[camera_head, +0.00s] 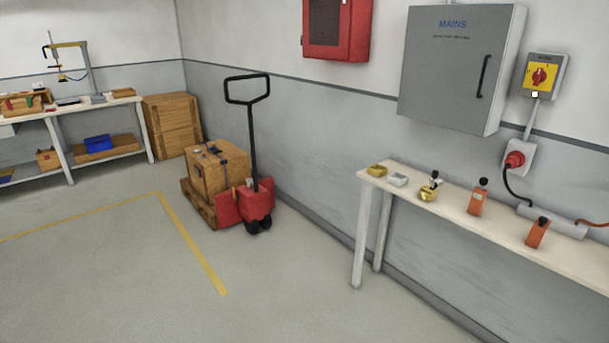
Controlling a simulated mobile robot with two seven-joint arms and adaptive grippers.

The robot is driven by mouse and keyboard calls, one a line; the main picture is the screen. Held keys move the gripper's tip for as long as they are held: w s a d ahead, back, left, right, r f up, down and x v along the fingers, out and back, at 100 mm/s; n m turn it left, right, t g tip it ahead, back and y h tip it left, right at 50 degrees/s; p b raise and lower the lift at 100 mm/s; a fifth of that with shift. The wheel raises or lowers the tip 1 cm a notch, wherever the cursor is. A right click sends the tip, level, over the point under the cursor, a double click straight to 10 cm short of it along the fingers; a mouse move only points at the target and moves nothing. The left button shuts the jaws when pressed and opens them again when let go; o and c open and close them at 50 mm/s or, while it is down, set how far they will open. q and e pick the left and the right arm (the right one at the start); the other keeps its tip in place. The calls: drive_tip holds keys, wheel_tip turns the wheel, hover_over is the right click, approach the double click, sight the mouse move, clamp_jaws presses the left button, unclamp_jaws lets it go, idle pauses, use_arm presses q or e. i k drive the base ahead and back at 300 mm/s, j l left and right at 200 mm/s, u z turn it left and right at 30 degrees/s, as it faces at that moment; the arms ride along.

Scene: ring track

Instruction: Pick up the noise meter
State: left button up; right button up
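Two orange handheld devices with dark tops are on the narrow pale bench (455,206) along the right wall. The first orange device (477,204) stands upright with a round black tip and a light panel on its front; it looks like a noise meter. The second orange device (537,234) is farther right, tilted in the picture, with a smaller dark top. I cannot tell for certain which one is the noise meter. Neither of my grippers shows in the head view, and nothing touches the devices.
A brass item (427,193) with a black top, a grey item (397,180) and a yellow item (377,170) sit left on the bench. A power strip (552,222) lies behind. A red pallet truck (243,203) with a crate stands left. Open floor (290,290) lies in front.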

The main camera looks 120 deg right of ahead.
sight(480, 193)
drive_tip(key=z, duration=4.8)
drive_tip(key=i+z, duration=0.1)
drive_tip(key=z, duration=0.2)
drive_tip(key=i+j+z, duration=0.1)
drive_tip(key=i+z, duration=0.2)
drive_tip(key=i, duration=0.25)
drive_tip(key=i+j+z, duration=0.25)
drive_tip(key=i, duration=0.3)
